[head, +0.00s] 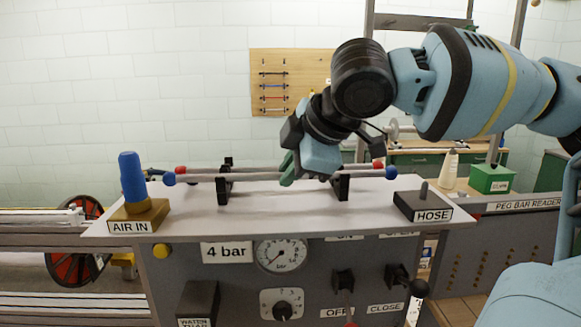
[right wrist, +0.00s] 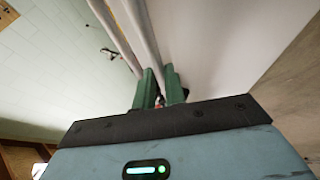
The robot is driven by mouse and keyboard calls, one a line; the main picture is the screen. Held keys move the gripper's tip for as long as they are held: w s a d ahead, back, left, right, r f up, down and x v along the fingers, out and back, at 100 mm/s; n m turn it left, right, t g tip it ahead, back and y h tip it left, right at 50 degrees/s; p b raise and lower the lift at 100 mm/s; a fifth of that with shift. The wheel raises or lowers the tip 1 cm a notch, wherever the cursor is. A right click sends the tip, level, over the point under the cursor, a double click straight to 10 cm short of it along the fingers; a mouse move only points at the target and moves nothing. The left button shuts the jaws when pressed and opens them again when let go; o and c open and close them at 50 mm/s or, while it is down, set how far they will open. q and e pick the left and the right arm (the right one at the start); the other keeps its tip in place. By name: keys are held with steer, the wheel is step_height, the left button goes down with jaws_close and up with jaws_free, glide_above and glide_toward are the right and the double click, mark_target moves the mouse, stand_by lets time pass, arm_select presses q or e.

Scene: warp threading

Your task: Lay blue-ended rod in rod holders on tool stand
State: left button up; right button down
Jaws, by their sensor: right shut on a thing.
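The blue-ended rod (head: 255,177) lies level over the tool stand (head: 185,205), a blue tip at each end. It crosses at the tops of the two dark rod holders (head: 223,189) and (head: 341,186); I cannot tell whether it rests in them. A red-ended rod (head: 205,170) runs parallel just behind it. My right gripper (head: 288,174) reaches down from above and is shut on the blue-ended rod between the holders. In the right wrist view a rod (right wrist: 140,32) runs in between the green fingers (right wrist: 160,90), the other rod beside it. My left gripper is not in view.
A blue-topped AIR IN fitting (head: 133,178) stands at the stand's left edge, a dark HOSE block (head: 423,204) at its right. Gauge, knob and levers are on the front panel. A pegboard with rods (head: 283,68) hangs on the wall. The stand top's front is clear.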

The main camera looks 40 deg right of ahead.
steer(key=shift+f, duration=0.25)
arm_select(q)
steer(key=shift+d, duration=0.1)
arm_select(e)
steer(key=shift+f, duration=0.2)
stand_by(0.4)
steer(key=c, duration=1.4)
jaws_free()
